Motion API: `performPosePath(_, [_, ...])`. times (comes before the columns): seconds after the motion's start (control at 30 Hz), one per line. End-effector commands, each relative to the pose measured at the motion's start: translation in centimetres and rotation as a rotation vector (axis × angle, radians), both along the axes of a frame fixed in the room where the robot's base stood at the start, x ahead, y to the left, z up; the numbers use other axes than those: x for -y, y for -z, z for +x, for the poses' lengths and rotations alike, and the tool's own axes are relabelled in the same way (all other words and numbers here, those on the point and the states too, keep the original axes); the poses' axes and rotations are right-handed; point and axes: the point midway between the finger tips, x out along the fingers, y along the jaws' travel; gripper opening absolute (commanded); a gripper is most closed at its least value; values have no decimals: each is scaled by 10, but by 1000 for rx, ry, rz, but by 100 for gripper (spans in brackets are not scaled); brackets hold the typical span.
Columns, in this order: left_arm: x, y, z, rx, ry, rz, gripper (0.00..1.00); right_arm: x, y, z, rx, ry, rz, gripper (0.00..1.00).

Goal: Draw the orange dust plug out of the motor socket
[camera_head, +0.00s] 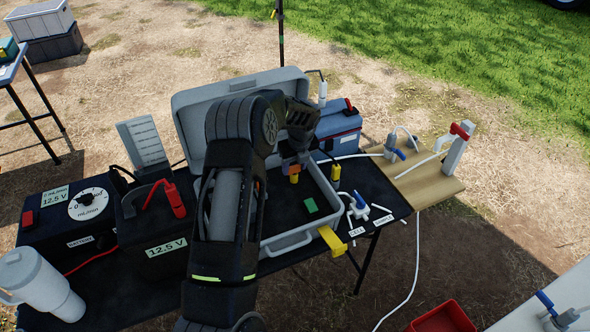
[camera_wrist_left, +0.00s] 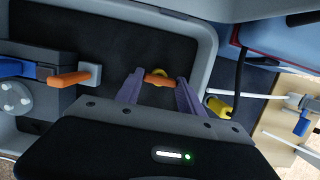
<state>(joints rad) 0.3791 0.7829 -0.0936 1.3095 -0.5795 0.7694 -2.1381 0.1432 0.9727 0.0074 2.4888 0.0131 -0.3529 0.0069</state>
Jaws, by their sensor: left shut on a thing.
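My left gripper (camera_head: 293,162) reaches down into the open grey case. Its purple fingers show in the left wrist view (camera_wrist_left: 159,84), shut on a small orange piece that looks like the dust plug (camera_wrist_left: 157,77). Dark case lining shows behind the plug in the wrist view. My right gripper is not in view.
An orange handle on a grey block (camera_wrist_left: 94,73) lies left of the fingers in the wrist view. A yellow connector on a black cable (camera_head: 335,171) is close by on the right. The case's grey rim (camera_head: 287,243) surrounds the gripper. A blue box (camera_head: 340,130) stands behind.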

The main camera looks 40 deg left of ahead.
Motion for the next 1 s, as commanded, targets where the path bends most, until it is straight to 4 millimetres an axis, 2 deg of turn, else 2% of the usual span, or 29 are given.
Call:
performPosePath(0.03, [0, 0, 0, 0, 0, 0, 27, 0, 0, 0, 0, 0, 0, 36])
performPosePath(0.23, [0, 0, 0, 0, 0, 0, 12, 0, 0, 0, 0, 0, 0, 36])
performPosePath(0.47, [0, -4, 0, 1, 0, 0, 12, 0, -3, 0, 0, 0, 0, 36])
performPosePath(1.0, [0, -28, 0, 0, 0, 0, 12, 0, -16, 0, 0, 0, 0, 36])
